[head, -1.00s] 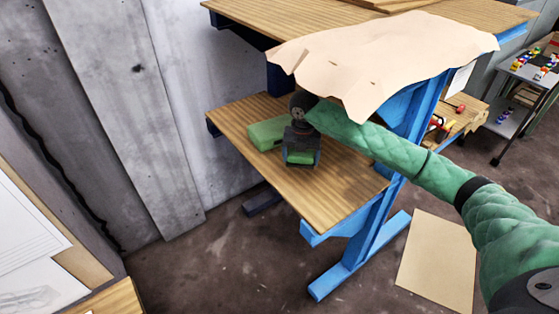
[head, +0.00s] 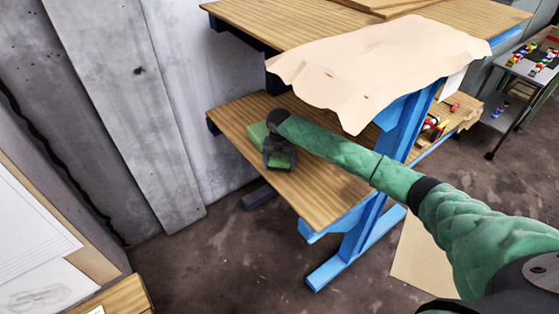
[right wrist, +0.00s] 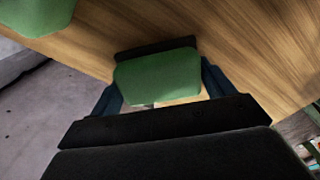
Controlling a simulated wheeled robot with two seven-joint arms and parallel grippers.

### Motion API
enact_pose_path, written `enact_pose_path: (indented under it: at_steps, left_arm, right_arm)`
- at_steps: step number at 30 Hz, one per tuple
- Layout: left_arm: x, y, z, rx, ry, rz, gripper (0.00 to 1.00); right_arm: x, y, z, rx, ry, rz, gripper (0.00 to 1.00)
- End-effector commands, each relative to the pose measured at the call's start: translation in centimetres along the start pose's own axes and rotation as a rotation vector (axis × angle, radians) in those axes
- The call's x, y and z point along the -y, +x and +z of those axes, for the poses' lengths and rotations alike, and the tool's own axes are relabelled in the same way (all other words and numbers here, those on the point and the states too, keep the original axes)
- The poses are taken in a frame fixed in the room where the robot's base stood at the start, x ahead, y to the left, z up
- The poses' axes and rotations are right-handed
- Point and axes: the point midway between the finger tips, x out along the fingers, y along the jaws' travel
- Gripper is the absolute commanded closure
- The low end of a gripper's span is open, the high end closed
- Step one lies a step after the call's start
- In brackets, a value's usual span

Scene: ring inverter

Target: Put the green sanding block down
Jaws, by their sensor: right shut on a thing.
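My right gripper (head: 279,160) is shut on a green block (head: 281,162) at the lower wooden shelf (head: 312,192) of the blue-framed bench. In the right wrist view the green block (right wrist: 158,76) sits between the two dark fingers, with shelf wood behind it. I cannot tell whether it touches the shelf. A second green block (head: 256,136) lies on the shelf just behind and left of the gripper, partly hidden by it. It also shows at the top left of the right wrist view (right wrist: 38,14). My left gripper is not in view.
A pale, wavy sheet (head: 385,62) hangs over the front of the bench top (head: 262,18), above my right forearm. A blue bench leg (head: 402,145) stands right of the shelf. The shelf's front part is clear. A concrete wall (head: 187,90) is at the left.

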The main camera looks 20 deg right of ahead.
Motion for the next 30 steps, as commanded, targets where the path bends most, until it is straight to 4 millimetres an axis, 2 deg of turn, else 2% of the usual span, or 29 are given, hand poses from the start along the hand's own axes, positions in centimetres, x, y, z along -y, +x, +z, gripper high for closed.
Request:
enact_pose_path:
  at_steps: [3,6,23,24,27,30]
  left_arm:
    - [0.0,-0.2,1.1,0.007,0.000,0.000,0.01]
    - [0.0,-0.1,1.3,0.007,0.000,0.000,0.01]
    - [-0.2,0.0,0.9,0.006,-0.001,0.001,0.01]
    - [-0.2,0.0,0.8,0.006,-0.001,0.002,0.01]
    - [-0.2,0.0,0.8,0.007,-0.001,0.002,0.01]
    - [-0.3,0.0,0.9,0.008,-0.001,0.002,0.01]
  right_arm:
    - [0.0,0.6,0.0,0.000,0.001,-0.001,0.44]
    - [0.0,0.9,0.0,0.001,0.000,-0.001,0.44]
    - [0.0,1.8,0.0,0.000,0.000,0.000,0.44]
    - [0.0,1.9,-0.1,0.000,0.000,-0.001,0.17]
    - [0.1,2.0,-0.1,-0.002,0.000,-0.002,0.00]
    - [0.2,2.1,-0.1,-0.003,0.001,-0.004,0.00]
